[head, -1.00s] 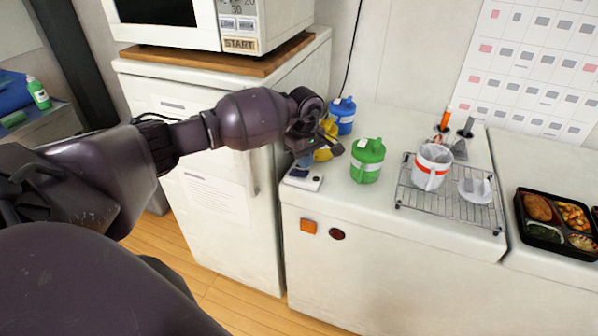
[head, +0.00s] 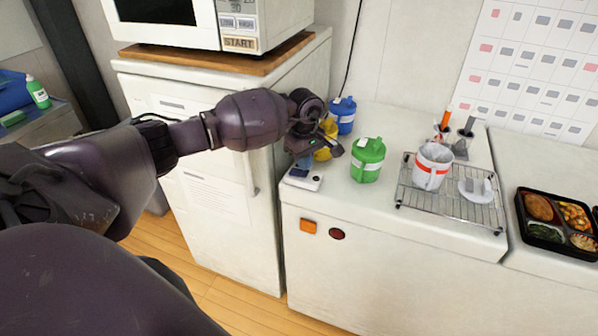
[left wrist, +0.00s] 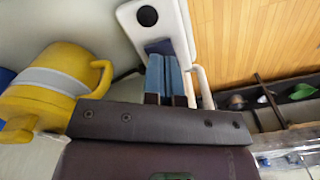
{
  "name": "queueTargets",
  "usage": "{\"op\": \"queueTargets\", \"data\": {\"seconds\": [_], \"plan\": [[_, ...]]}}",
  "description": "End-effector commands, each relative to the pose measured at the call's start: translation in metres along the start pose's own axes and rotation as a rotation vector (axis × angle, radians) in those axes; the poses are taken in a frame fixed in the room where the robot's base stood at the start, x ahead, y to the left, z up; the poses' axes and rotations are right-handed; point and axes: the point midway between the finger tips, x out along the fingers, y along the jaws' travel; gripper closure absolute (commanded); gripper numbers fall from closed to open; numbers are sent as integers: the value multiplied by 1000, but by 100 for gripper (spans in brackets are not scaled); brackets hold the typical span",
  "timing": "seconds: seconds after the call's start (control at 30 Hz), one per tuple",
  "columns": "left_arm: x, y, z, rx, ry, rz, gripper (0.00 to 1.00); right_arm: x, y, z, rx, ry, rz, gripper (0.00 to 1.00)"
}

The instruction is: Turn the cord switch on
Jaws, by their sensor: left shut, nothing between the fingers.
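The cord switch (head: 307,184) is a white, rounded block lying on the counter near its left front corner. Its dark blue rocker (head: 298,173) shows on top. In the left wrist view the white switch body (left wrist: 175,25) has a round dark spot, and the dark rocker (left wrist: 160,47) lies just beyond my fingertips. My left gripper (head: 303,164) is shut and empty, its blue fingers pointing down just over the switch. The fingers (left wrist: 166,65) overlap the rocker's near side, so I cannot tell touching from apart, or which way the rocker is tilted.
A yellow cup (head: 323,154) stands close beside the gripper, with blue (head: 343,115) and green (head: 367,160) lidded cups nearby. A wire rack (head: 455,205) holds a white cup (head: 433,165). A bento tray (head: 520,215) is far right. A white cabinet (head: 222,180) stands left.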

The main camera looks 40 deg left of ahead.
Motion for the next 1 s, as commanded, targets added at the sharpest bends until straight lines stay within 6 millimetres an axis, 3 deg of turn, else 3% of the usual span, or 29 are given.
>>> {"op": "queueTargets", "data": {"seconds": [0.6,1.0], "plan": [[8,0,0,0,0,0,100,8,-1,-8,-3,23,-4,59],[13,0,0,0,0,0,100,6,-1,3,-2,6,-2,59]]}}
